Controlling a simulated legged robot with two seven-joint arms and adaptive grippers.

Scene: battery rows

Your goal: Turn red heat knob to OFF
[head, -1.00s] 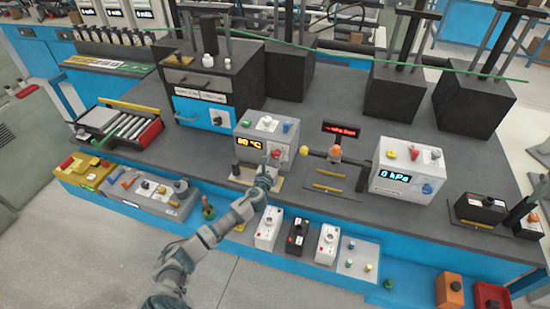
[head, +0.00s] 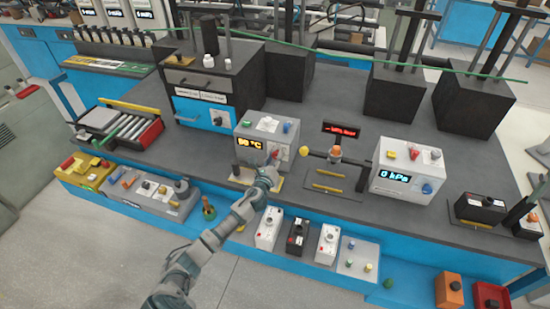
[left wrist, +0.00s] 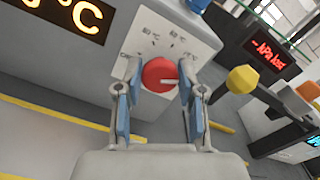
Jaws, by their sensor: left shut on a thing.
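The red heat knob (left wrist: 160,75) sits on the front face of a grey control box (head: 258,132) with a lit orange °C display (head: 249,142). In the left wrist view the knob is round with a pale pointer mark aimed to the right. Small temperature labels (left wrist: 165,42) are printed above it. My left gripper (left wrist: 160,92) has its two blue-padded fingers on either side of the knob, shut on it. In the head view my left gripper (head: 272,164) reaches the box's lower right and hides part of the knob. My right gripper is not in view.
A yellow knob (left wrist: 243,79) on a stalk stands just right of the box. A red-lit display (head: 342,131) stands behind it. A white box reading 0 kPa (head: 407,168) is further right. A yellow strip (left wrist: 60,118) lies below the box.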

